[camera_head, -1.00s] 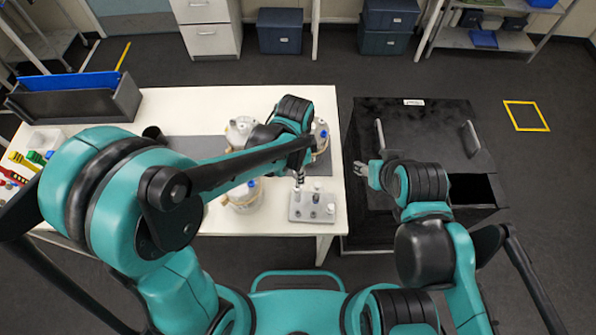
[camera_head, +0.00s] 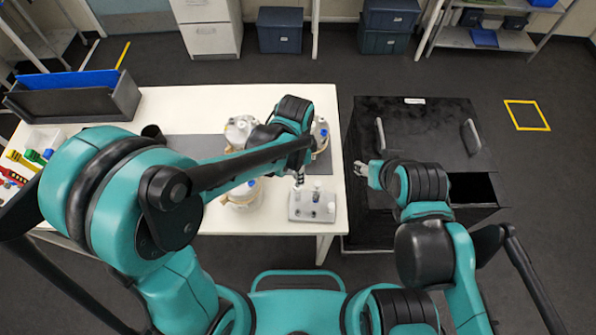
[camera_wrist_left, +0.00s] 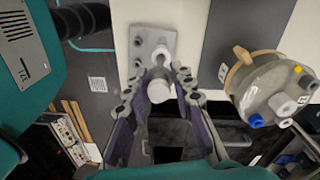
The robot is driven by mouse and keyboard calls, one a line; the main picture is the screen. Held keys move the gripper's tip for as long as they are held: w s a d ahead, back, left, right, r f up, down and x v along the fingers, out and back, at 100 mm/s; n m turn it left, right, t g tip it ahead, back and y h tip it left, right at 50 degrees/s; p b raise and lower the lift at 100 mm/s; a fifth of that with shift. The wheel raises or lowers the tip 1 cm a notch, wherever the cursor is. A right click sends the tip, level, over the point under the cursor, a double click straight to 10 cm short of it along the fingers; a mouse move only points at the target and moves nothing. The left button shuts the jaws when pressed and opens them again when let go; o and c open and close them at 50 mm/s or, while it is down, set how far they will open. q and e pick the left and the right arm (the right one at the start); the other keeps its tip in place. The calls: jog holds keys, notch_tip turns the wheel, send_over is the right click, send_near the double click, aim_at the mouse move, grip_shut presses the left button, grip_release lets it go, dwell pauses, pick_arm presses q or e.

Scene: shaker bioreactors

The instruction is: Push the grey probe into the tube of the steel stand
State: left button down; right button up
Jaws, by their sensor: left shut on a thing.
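The steel stand (camera_head: 326,215) is a small pale grey block with several holes and posts near the front right corner of the white table. It also shows in the left wrist view (camera_wrist_left: 140,62). My left gripper (camera_head: 299,180) is above the left part of the stand. In the left wrist view its two fingers (camera_wrist_left: 155,78) are closed on the pale grey probe (camera_wrist_left: 160,92). The probe's far end overlaps the stand in that view; I cannot tell whether it is inside the tube. My right gripper (camera_head: 361,169) is off the table's right edge, small and away from the stand.
Round lidded vessels (camera_head: 243,197) stand close left of the stand and behind my left gripper. One shows large in the left wrist view (camera_wrist_left: 275,90). A black cabinet (camera_head: 425,125) stands right of the table (camera_head: 180,105). The table's front edge is near the stand.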

pick_arm(q)
jog(key=shift+f+b, duration=2.15)
jog(key=shift+f, duration=0.15)
dwell(2.0)
jog(key=shift+s+f+b, duration=0.2)
jog(key=shift+f+b, duration=0.15)
jog(key=shift+f, duration=0.1)
dwell(0.3)
jog(key=shift+w+f+b, duration=0.1)
jog(key=shift+f+b, duration=0.45)
dwell(0.4)
jog(key=shift+w, duration=0.1)
jog(key=shift+f+b, duration=0.3)
dwell(0.5)
jog(key=c, duration=2.2)
grip_release()
jog(key=shift+f+b, duration=0.5)
jog(key=shift+f, duration=0.05)
